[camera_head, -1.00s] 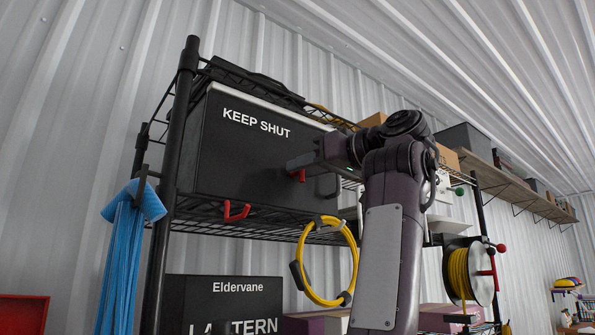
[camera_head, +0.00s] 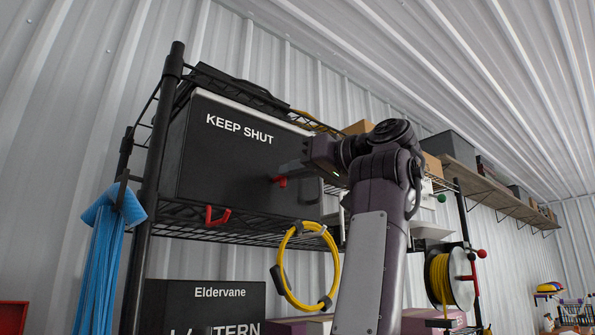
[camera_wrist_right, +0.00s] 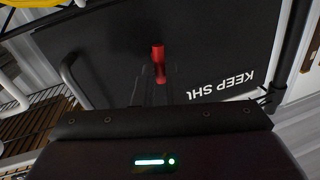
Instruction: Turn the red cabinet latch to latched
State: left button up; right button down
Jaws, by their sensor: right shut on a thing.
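The black cabinet (camera_head: 225,165) marked KEEP SHUT sits on a wire shelf; it also fills much of the right wrist view (camera_wrist_right: 200,40). Its red latch (camera_head: 280,181) is on the front face, near the right side. In the right wrist view the red latch (camera_wrist_right: 158,62) shows between my fingers. My right gripper (camera_head: 283,171) reaches in from the right and is shut on the latch, partly hiding it in the head view. I cannot tell the latch's exact angle. My left gripper is not in view.
A red hook (camera_head: 217,216) hangs at the shelf's front edge, with a yellow cable coil (camera_head: 287,290) below right. A black shelf post (camera_head: 157,190) and blue cloth (camera_head: 103,255) stand at left. A cable reel (camera_head: 462,279) is at right.

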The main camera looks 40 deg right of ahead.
jog(key=shift+s+f+m+t+h+b, duration=0.1)
jog(key=shift+m+t+h+b, duration=0.3)
jog(key=shift+m, duration=2.6)
jog(key=shift+w+f+m+t+h+b, duration=0.1)
jog(key=shift+m+t+h, duration=0.5)
jog(key=shift+m, duration=2.4)
jog(key=shift+s+f+m+t+h+b, duration=0.1)
jog(key=shift+m+t+h+b, duration=0.3)
jog(key=shift+m, duration=2.6)
jog(key=shift+r+m+h, duration=0.1)
jog(key=shift+m+h, duration=0.3)
jog(key=c, duration=1.9)
grip_release()
jog(key=o, duration=0.4)
jog(key=shift+w+a, duration=0.15)
jog(key=shift+w, duration=0.2)
jog(key=shift+b+v, duration=1.7)
jog(key=shift+v, duration=2.2)
